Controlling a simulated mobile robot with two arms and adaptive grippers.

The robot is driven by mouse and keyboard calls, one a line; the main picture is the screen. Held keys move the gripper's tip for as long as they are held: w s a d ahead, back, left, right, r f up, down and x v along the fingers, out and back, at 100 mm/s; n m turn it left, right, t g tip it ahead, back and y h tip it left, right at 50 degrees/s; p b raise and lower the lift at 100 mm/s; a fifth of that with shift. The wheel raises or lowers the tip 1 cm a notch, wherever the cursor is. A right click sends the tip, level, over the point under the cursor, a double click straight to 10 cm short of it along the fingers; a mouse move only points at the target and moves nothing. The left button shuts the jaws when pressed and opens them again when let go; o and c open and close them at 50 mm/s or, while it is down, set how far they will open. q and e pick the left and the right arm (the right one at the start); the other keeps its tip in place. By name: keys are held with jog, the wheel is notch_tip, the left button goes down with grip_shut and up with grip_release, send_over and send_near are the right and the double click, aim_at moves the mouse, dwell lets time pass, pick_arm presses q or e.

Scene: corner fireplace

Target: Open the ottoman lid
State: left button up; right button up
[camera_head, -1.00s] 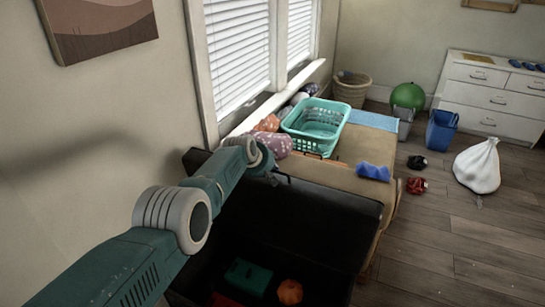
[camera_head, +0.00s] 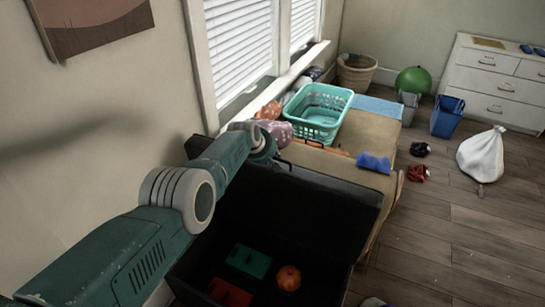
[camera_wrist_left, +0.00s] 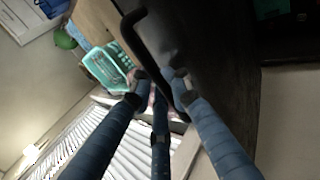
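The ottoman (camera_head: 182,277) is a dark box in the lower middle of the head view, and I see down into its inside. Its black lid (camera_head: 325,205) stands raised on the far side; it also shows in the wrist view (camera_wrist_left: 225,60). A black bar handle (camera_wrist_left: 139,38) is on the lid. My left gripper (camera_wrist_left: 159,85) has its fingers on both sides of the handle; whether they are closed tight on it is unclear. In the head view my left arm reaches to the lid's top edge, and the fingers are hidden. My right gripper is not in view.
A green box (camera_head: 249,261), an orange pumpkin-like ball (camera_head: 288,279) and a red thing (camera_head: 230,294) lie inside the ottoman. A tan bench (camera_head: 365,137) with a teal basket (camera_head: 318,113) stands beyond the lid. The window wall is close at left.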

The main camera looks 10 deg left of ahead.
pick_arm(q)
jog(key=shift+o, duration=1.4)
jog(key=shift+r, duration=0.1)
